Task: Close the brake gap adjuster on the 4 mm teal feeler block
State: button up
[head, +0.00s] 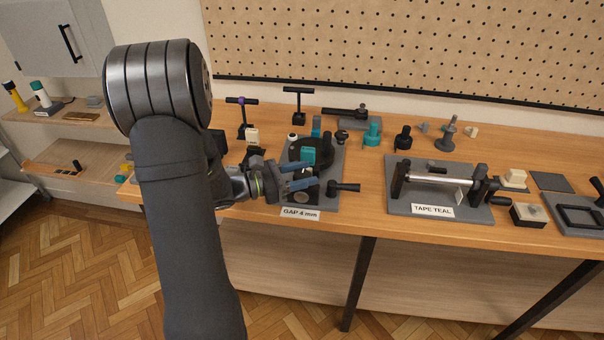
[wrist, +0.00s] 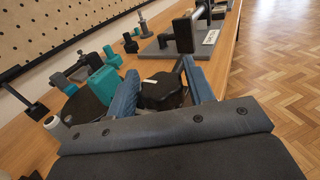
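The adjuster fixture, labelled GAP 4 mm, has a grey base plate (head: 328,190) at the bench's front edge. A teal block (head: 308,155) sits on its dark round part; a teal block also shows in the wrist view (wrist: 104,84). A black lobed knob with a white mark (wrist: 162,90) lies between my gripper's blue fingers (wrist: 160,66). In the head view my gripper (head: 316,182) reaches in from the left, low over the fixture. The knob fills most of the finger gap; whether both fingers press it is unclear. A black handle (head: 343,187) sticks out right of the fingertips.
A roller fixture labelled TAPE TEAL (head: 440,185) stands to the right. Behind are a teal stepped piece (head: 373,134), a black one (head: 403,138) and black T-handled tools (head: 298,104). A pegboard closes the back. Bare bench lies between the two fixtures.

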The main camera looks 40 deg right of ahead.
jog(key=c, duration=0.6)
jog(key=shift+m+g+y, duration=0.4)
jog(key=shift+m+g, duration=0.4)
jog(key=shift+g, duration=0.4)
jog(key=shift+c, duration=0.2)
jog(key=o, duration=1)
jog(key=shift+a, duration=0.1)
jog(key=v, duration=1.7)
jog(key=shift+a, duration=0.1)
